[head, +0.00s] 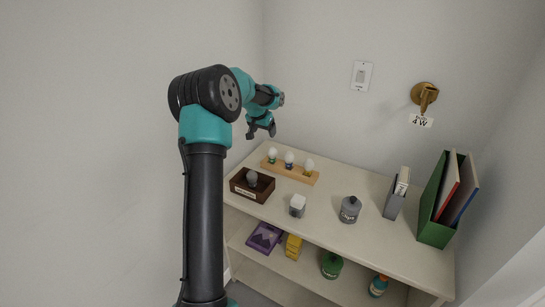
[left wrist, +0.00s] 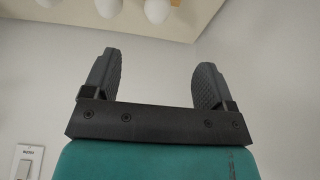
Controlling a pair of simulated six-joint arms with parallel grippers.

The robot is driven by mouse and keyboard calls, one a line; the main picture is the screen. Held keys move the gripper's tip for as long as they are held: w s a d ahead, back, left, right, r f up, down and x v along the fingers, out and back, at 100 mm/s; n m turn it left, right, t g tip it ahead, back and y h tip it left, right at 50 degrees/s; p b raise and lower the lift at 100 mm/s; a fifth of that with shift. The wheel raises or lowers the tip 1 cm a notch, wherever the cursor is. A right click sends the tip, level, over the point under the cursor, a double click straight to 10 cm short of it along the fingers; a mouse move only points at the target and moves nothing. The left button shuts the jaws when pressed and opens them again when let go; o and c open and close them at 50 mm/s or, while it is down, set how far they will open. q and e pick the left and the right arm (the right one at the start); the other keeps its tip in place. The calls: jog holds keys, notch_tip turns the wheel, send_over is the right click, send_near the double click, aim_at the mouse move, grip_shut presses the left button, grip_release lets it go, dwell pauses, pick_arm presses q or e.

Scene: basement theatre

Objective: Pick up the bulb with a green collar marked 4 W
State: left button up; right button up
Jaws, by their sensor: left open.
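Three white bulbs stand upright in a wooden rack (head: 303,177) at the back left of the shelf top. The left bulb (head: 272,154) seems to have a green collar, the middle bulb (head: 289,158) a blue one and the right bulb (head: 308,165) a yellow one. Any print on the collars is too small to read. My left gripper (head: 261,130) is open and empty, above and behind the rack, apart from the bulbs. In the left wrist view its fingers (left wrist: 157,80) are spread with nothing between them, and white bulbs (left wrist: 108,7) show at the top edge.
A brass wall fitting (head: 425,93) carries a "4 W" tag (head: 421,121). A brown box (head: 243,190) holding a grey object stands before the rack. A small white-topped jar (head: 297,206), grey canister (head: 350,210) and green file holder (head: 430,233) stand further right.

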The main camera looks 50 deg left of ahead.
aim_at(271, 149)
pick_arm(q)
jog(key=x, duration=1.1)
jog(key=shift+w+f, duration=0.2)
jog(key=shift+f, duration=0.1)
jog(key=shift+x, duration=2.6)
jog(key=shift+w, duration=0.15)
jog(key=shift+d, duration=0.1)
jog(key=shift+c, duration=0.2)
jog(key=shift+r, duration=0.1)
jog(key=c, duration=0.9)
jog(key=shift+c, duration=0.2)
notch_tip(271, 149, up, 10)
